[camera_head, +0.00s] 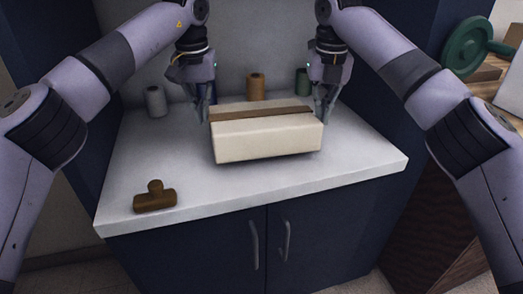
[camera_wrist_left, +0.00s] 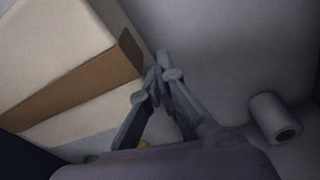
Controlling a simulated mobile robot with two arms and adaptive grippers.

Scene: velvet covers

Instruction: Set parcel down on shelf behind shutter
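The parcel (camera_head: 265,141) is a cream box with a brown band across its top, over the white counter (camera_head: 130,185). I cannot tell whether it rests there or is slightly raised. My left gripper (camera_head: 206,114) is at its left end. In the left wrist view, the fingertips (camera_wrist_left: 161,75) meet with nothing between them, close to the parcel's edge (camera_wrist_left: 60,60); contact is unclear. My right gripper (camera_head: 322,115) is at the parcel's right end; its finger opening is unclear. I cannot make out a shutter.
A brown stamp-like object (camera_head: 155,198) lies at the counter's front left. A grey spool (camera_head: 155,101), an orange spool (camera_head: 255,86) and a green spool (camera_head: 302,82) stand at the back. Dark blue cabinet doors (camera_head: 230,250) are below. The counter's left front is mostly clear.

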